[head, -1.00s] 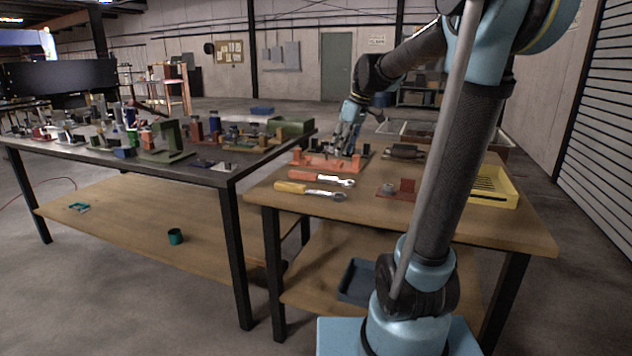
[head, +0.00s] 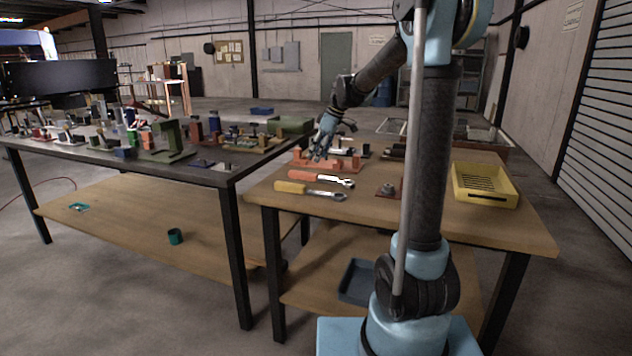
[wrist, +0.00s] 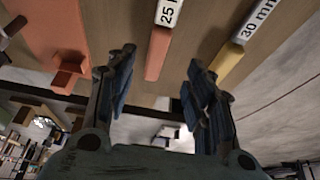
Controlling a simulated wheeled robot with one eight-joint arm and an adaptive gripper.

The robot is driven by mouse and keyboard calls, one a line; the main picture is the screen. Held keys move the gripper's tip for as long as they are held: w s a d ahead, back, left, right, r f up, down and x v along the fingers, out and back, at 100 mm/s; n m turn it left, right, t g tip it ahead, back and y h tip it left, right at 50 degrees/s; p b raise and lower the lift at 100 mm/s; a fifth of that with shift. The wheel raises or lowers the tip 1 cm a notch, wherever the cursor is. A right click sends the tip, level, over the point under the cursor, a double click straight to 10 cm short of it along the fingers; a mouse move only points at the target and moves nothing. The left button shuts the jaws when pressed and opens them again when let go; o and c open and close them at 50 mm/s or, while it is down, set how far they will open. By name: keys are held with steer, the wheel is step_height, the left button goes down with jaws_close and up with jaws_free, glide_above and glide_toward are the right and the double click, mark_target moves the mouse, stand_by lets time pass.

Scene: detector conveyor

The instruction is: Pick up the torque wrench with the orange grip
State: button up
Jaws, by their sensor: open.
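The torque wrench with the orange grip (head: 308,176) lies on the wooden table, its metal head pointing right in the head view. In the wrist view its orange grip (wrist: 157,56) with a white "25" label shows between my fingers. A similar wrench with a yellow grip (head: 290,188) lies in front of it. That yellow grip (wrist: 228,62) shows right of my fingers in the wrist view, by a "30" label. My gripper (head: 318,157) is open and empty, above and behind the orange wrench. In the wrist view my two fingers (wrist: 160,75) are spread apart.
An orange-red fixture (head: 340,164) with upright blocks stands just behind the orange wrench; its plate (wrist: 58,35) fills the wrist view's upper left. A small red block fixture (head: 388,190) is to the right. A yellow slotted tray (head: 485,185) stands further right. A cluttered dark table (head: 200,172) adjoins at left.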

mark_target(309, 173)
steer(key=shift+x, duration=4.65)
steer(key=shift+w+d, duration=0.1)
jaws_close()
